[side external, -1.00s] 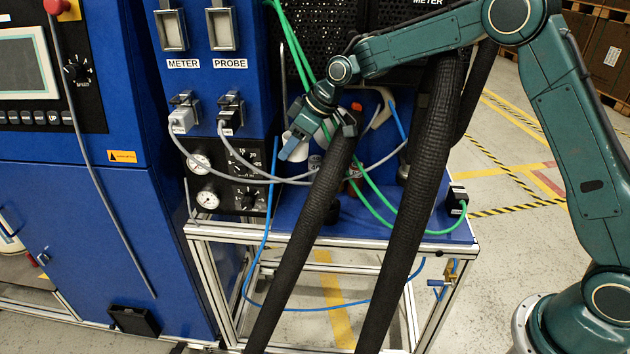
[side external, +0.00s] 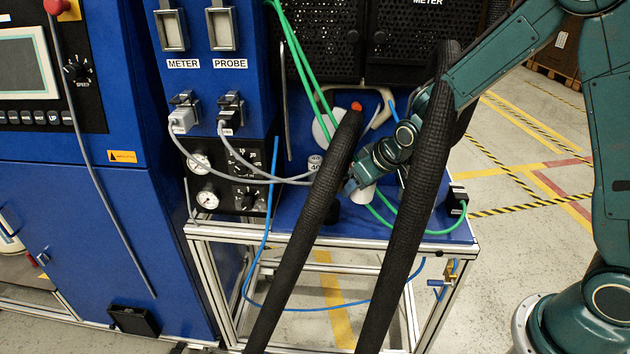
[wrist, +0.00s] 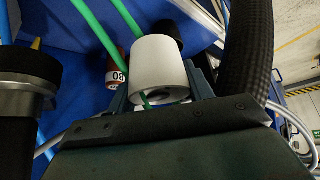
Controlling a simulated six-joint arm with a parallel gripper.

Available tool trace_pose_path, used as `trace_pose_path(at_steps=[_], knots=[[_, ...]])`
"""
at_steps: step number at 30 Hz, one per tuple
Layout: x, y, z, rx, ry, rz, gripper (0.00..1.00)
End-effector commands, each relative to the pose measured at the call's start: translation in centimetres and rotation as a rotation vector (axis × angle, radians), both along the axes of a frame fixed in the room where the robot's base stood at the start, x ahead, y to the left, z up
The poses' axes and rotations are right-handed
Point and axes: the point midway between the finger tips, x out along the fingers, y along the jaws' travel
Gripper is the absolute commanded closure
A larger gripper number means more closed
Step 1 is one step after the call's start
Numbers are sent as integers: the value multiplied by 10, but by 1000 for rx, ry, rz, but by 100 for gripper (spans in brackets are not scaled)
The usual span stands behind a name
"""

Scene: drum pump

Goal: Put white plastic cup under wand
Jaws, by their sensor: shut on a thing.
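The white plastic cup (wrist: 160,66) is held between the fingers of my gripper (wrist: 160,92) in the wrist view, tilted with its opening partly showing. In the side view my gripper (side external: 355,186) is low over the blue bench between two thick black hoses, and the cup (side external: 366,193) shows only in part beside it. Whether the cup touches the bench is hidden. I cannot clearly make out the wand. A pale curved handle (side external: 384,108) is behind the hoses.
Two black hoses (side external: 318,205) cross in front of the blue bench (side external: 290,218). Green tubes (side external: 300,70) and grey cables run close by. A reddish cylinder (wrist: 116,62) stands near the cup.

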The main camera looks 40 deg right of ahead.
Motion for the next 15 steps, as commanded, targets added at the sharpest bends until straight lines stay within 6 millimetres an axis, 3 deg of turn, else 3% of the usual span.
trace_pose_path(at_steps=[5,15], knots=[[-16,-8,-3,0,1,-38,70],[-22,-10,-8,1,2,-47,70]])
